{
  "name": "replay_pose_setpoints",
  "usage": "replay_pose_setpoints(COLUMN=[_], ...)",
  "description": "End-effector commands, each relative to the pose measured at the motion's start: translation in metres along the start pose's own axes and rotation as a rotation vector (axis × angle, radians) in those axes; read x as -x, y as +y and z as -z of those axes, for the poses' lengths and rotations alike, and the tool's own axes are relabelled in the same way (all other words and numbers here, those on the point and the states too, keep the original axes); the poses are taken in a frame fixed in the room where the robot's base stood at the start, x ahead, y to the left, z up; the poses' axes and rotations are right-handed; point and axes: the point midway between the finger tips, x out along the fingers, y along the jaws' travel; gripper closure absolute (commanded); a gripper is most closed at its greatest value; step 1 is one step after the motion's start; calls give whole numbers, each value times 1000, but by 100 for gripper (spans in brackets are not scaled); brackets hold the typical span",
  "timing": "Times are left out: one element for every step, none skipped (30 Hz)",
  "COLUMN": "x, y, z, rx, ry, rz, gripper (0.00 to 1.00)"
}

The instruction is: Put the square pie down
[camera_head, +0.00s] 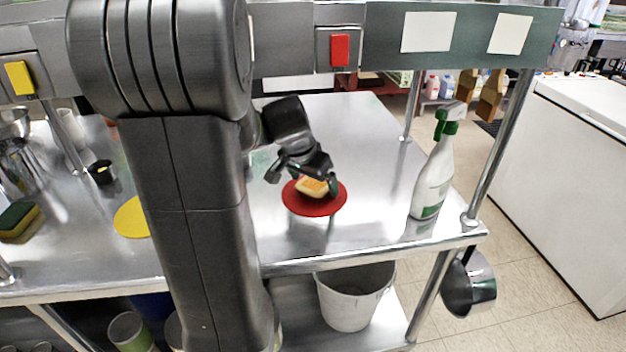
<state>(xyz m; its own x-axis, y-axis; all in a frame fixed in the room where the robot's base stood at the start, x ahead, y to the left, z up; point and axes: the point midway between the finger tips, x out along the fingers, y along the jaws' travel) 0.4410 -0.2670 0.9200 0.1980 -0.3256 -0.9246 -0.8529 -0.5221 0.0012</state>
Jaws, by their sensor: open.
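The square pie (311,187) is a small golden-brown block with a pale side. It rests on a round red mat (315,207) on the steel table, near the front edge. My gripper (304,183) is open at the pie, with one finger to its left and the other at its right side. The gripper body hides part of the pie's top and back. I cannot tell whether the right finger touches it.
A spray bottle (435,175) with a green head stands to the right near the table edge. A yellow disc (132,218) lies to the left, partly behind my arm. A sponge (17,219) is at far left. The table behind the mat is clear. A shelf rail (290,50) crosses above.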

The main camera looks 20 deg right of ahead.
Motion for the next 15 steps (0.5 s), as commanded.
replay_pose_setpoints(x=[9,14,22,28,36,46,53,53,55,57,59,63,65,68,71], y=[-1,-1,-1,-1,-1,-1,-1,-1,-1,-1,-1,-1,-1,-1,-1], z=[1,1,1,1,1,2,1,-7,-17,-23,-29,-37,-43,-49,-57], rx=[0,0,0,0,0,0,0,3,5,4,5,5,6,5,6], ry=[4,5,5,5,5,6,6,3,2,2,2,2,3,3,3], rz=[3,4,4,5,5,6,6,5,4,4,4,4,4,5,5], gripper=[6,6,6,6,6,6,6,6,6,6,6,6,6,6,6])
